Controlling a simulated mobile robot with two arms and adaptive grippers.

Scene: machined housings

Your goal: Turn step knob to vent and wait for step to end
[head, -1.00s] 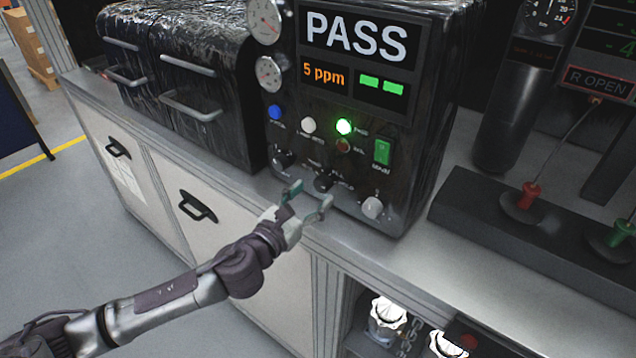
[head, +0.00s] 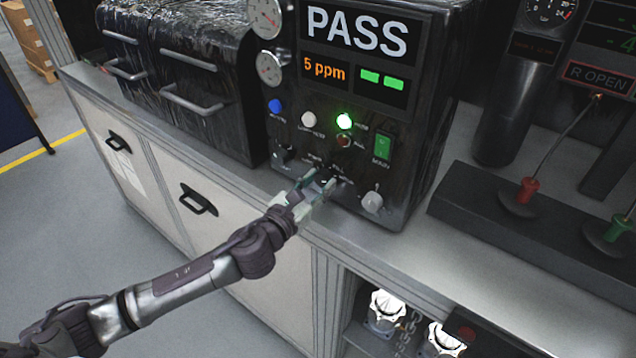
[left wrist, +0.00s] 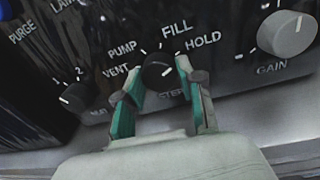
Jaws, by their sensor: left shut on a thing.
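The black step knob (left wrist: 158,72) shows in the left wrist view, with PUMP, VENT, FILL and HOLD printed around it. Its small pale mark is too indistinct to read against a label for certain. My left gripper (left wrist: 160,84) has its two green-padded fingers on either side of this knob and is shut on it. In the head view my left gripper (head: 319,183) is at the lower front of the black tester panel (head: 340,100) and largely hides the knob. The tester's screen (head: 357,32) reads PASS, with 5 ppm (head: 324,70) below. My right gripper is not in view.
A grey gain knob (left wrist: 287,35) is right of the step knob, and a dark two-position knob (left wrist: 75,97) is left. A green main switch (head: 382,146) and a lit green lamp (head: 344,121) are above. The counter edge (head: 340,245) runs below my arm.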

